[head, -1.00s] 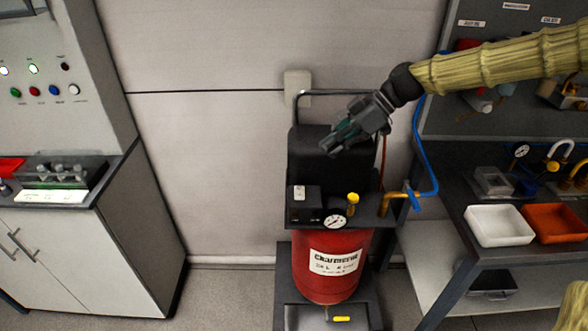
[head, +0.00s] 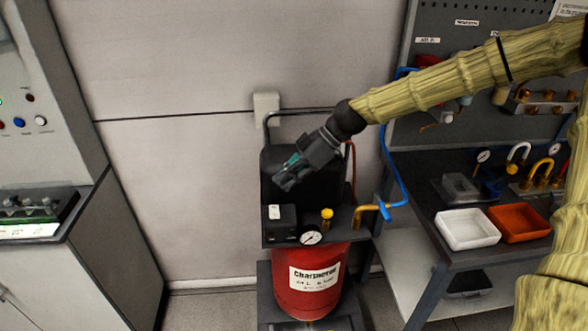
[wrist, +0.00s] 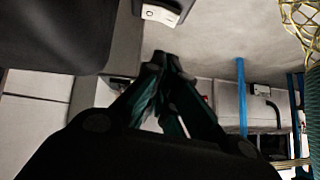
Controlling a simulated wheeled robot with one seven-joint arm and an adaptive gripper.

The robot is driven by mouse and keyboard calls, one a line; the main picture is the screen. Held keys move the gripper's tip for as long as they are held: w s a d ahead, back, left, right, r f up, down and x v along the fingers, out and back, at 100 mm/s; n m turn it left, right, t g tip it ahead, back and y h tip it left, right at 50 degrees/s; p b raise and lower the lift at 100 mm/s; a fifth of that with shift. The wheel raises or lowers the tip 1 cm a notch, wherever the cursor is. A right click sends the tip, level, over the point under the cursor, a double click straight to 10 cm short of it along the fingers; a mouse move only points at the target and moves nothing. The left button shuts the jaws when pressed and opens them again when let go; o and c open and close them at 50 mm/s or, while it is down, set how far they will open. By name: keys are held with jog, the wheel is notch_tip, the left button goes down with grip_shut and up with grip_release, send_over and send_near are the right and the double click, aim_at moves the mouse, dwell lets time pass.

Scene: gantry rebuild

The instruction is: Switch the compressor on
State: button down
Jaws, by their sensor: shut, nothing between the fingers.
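The compressor has a red tank (head: 309,287) with a white label, a black motor cover (head: 330,170) and a dark deck on top. A small black box with a white switch plate (head: 276,212) sits at the deck's front left. A round gauge (head: 311,238) and a yellow knob (head: 326,214) are to its right. My gripper (head: 284,183) is shut and empty. In the head view it is just above the switch box, in front of the motor cover, apparently not touching. In the wrist view the shut fingertips (wrist: 166,58) lie below a white plate (wrist: 160,14) that looks like the switch.
A brass pipe (head: 372,211) with a blue hose (head: 393,155) rises at the compressor's right. A bench with a white tray (head: 467,229) and an orange tray (head: 519,223) stands further right. A control cabinet (head: 80,110) is at the left. Floor between cabinet and compressor is clear.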

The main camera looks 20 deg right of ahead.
aim_at(277, 213)
jog(key=p+x, duration=0.1)
jog(key=x, duration=0.2)
jog(key=shift+s+a+f, duration=0.1)
jog(key=shift+a+f, duration=0.1)
jog(key=shift+a, duration=0.1)
jog(key=shift+a+f, duration=0.1)
jog(key=shift+f, duration=0.3)
jog(key=shift+s+f+p, duration=0.2)
jog(key=shift+f+p, duration=0.55)
jog(key=shift+f, duration=0.95)
jog(key=shift+f, duration=0.1)
